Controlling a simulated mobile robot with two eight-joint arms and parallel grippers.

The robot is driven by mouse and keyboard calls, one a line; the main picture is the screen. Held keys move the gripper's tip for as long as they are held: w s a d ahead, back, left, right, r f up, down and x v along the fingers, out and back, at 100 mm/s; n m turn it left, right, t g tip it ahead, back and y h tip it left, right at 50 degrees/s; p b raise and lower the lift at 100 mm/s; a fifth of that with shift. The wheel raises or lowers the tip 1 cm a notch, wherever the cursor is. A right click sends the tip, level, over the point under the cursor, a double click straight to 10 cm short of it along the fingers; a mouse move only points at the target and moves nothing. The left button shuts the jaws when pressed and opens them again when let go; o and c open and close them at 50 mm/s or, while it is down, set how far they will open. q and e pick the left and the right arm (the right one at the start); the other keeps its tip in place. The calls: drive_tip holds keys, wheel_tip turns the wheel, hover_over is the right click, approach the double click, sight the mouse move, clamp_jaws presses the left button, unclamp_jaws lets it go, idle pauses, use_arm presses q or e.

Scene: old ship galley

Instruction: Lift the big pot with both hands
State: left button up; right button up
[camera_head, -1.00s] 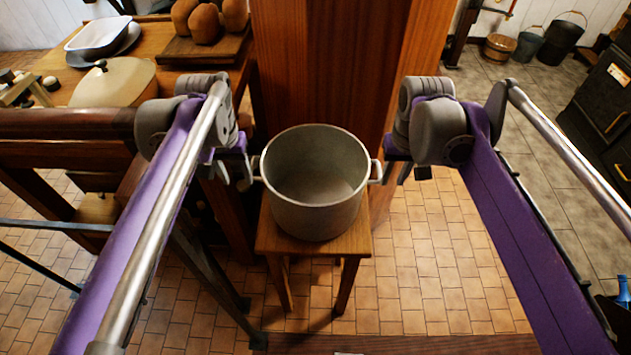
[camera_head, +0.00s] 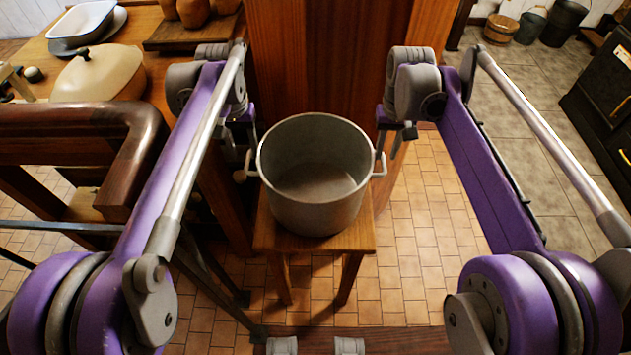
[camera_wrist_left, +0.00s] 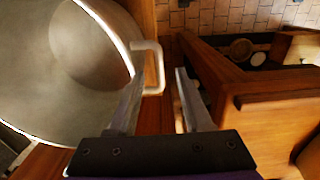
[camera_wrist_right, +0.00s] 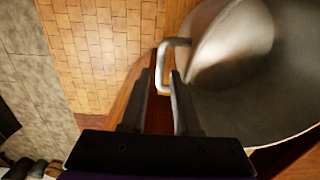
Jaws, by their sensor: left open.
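The big pot (camera_head: 318,205) is grey metal, empty and upright on a small wooden stool (camera_head: 345,243), with a loop handle on each side. My left gripper (camera_head: 246,165) is at its left handle (camera_head: 251,165). In the left wrist view, the fingers (camera_wrist_left: 155,88) are open and that handle (camera_wrist_left: 159,62) shows at the gap between the tips. My right gripper (camera_head: 396,146) is beside the right handle (camera_head: 382,165). In the right wrist view, its fingers (camera_wrist_right: 160,80) are apart, with the handle (camera_wrist_right: 161,66) at the gap. I cannot tell whether either touches.
A wooden pillar (camera_head: 325,60) stands right behind the pot. At left is a table with a lidded cream pot (camera_head: 105,72) and a dark wooden rail (camera_head: 60,118). A black stove (camera_head: 605,110) stands at far right. Tiled floor (camera_head: 430,230) is free right of the stool.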

use_arm(q)
wheel_tip(320, 180, down, 8)
use_arm(e)
wheel_tip(320, 180, down, 8)
drive_tip(key=shift+r, duration=0.15)
use_arm(q)
drive_tip(key=shift+r, duration=0.1)
drive_tip(key=c, duration=0.4)
use_arm(e)
drive_tip(key=c, duration=0.4)
use_arm(q)
clamp_jaws()
use_arm(e)
clamp_jaws()
